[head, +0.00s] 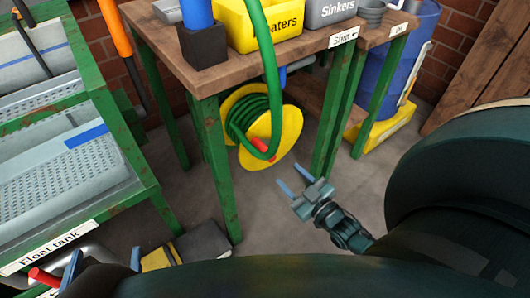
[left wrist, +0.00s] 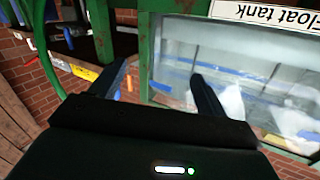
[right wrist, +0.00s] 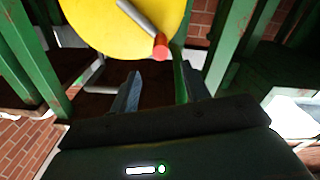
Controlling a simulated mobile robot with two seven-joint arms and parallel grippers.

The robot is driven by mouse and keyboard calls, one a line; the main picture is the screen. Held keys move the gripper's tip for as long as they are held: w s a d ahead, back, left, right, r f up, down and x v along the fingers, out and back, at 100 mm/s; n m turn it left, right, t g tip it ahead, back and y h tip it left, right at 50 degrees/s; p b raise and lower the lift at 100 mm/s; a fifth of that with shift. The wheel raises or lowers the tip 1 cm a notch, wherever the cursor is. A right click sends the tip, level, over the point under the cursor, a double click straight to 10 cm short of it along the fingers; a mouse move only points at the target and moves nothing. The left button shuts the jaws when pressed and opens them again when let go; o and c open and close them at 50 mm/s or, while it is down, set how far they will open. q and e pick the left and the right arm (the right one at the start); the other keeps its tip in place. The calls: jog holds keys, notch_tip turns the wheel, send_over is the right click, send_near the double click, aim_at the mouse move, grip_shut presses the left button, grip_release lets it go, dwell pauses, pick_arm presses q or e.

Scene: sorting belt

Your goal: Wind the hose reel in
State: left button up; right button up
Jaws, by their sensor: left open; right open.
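The hose reel (head: 292,123) is yellow, with a green hose (head: 268,62) wound on it, and sits under the wooden table. The hose hangs down over the table's front edge to the reel. The reel's crank has a red grip (head: 262,145), also seen in the right wrist view (right wrist: 160,47). My right gripper (head: 293,179) is open and empty, in front of the reel and apart from the crank. My left gripper (head: 103,262) is open and empty at the lower left, near the float tank stand; its fingers (left wrist: 160,82) also show in the left wrist view.
The wooden table (head: 190,70) on green legs carries a yellow bin (head: 262,30) and a grey bin (head: 330,12). The float tank stand (head: 120,180) is at left, with a red-handled lever (head: 44,277) below. A blue drum (head: 405,70) stands at right.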

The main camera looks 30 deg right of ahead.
aim_at(268, 154)
jog(key=w, duration=0.3)
jog(key=w+b, duration=0.1)
jog(key=w, duration=0.2)
jog(key=w+b, duration=0.1)
jog(key=w, duration=0.2)
jog(key=shift+w+a+f, duration=0.1)
jog(key=shift+w+a, duration=0.2)
jog(key=shift+a, duration=0.1)
pick_arm(q)
jog(key=shift+s+d+r+m+t+h+b, duration=0.1)
jog(key=shift+s+d+m+t+h+b, duration=0.2)
jog(key=shift+d+m+t+h, duration=0.55)
pick_arm(e)
jog(key=shift+w, duration=0.6)
pick_arm(q)
jog(key=shift+a, duration=0.25)
pick_arm(e)
jog(key=shift+c, duration=0.5)
pick_arm(q)
jog(key=shift+w, duration=0.1)
pick_arm(e)
grip_shut()
